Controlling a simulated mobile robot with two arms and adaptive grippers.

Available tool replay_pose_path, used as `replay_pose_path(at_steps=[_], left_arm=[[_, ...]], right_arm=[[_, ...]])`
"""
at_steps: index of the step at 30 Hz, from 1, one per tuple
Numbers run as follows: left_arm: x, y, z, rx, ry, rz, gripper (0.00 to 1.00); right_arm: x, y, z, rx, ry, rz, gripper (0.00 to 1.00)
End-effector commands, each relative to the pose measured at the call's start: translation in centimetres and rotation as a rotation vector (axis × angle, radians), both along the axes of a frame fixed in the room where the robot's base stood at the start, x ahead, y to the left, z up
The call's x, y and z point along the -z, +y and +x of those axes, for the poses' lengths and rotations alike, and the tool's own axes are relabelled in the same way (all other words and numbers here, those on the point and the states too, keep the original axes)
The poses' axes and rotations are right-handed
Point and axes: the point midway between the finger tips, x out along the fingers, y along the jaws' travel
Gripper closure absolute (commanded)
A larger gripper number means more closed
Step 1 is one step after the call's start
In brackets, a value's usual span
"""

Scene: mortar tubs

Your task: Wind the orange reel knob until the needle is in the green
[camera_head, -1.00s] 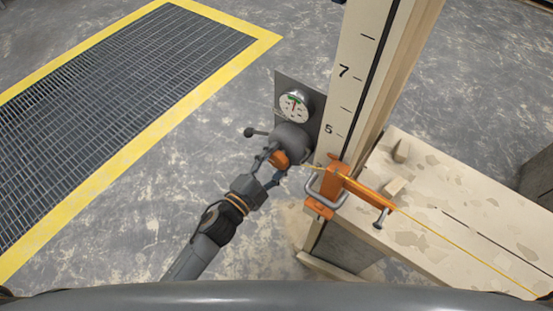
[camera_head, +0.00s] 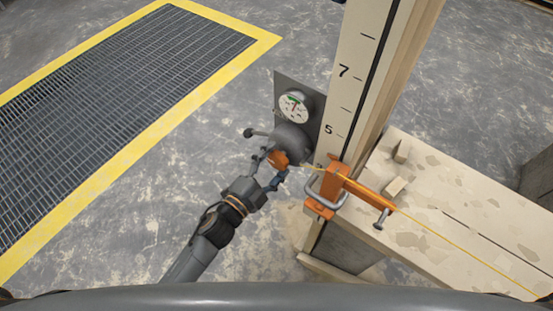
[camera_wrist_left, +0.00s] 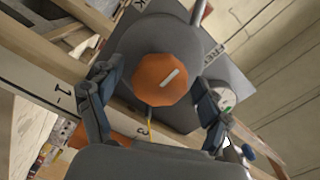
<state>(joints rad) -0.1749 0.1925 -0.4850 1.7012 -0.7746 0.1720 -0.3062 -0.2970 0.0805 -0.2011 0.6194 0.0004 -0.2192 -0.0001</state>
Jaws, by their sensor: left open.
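The orange reel knob (camera_head: 279,158) sits on the front of a grey round reel (camera_head: 292,139) fixed to the upright post. In the left wrist view the knob (camera_wrist_left: 165,80) faces me, with a pale slanted mark. A white dial gauge (camera_head: 293,105) is above the reel, with a green patch near its top and a reddish needle; the needle's exact place is too small to tell. My left gripper (camera_head: 273,168) is open, its fingers on either side of the knob with gaps visible in the wrist view. A finger partly hides the gauge (camera_wrist_left: 219,96) there. My right gripper is out of view.
A dark lever with a ball end (camera_head: 250,132) sticks out left of the reel. A pale bench (camera_head: 455,205) is to the right.

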Motion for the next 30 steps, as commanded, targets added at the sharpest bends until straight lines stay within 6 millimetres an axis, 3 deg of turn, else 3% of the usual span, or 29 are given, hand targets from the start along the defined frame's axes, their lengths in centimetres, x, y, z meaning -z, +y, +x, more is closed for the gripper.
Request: replay_pose_path(at_steps=[18, 30], left_arm=[[0.1, 6.4, -8.8, -0.001, 0.003, 0.002, 0.21], [0.0, 6.9, -9.4, 0.0, -0.001, 0.001, 0.21]], right_arm=[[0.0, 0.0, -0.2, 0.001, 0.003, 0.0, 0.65], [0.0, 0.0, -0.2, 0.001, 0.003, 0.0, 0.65]])
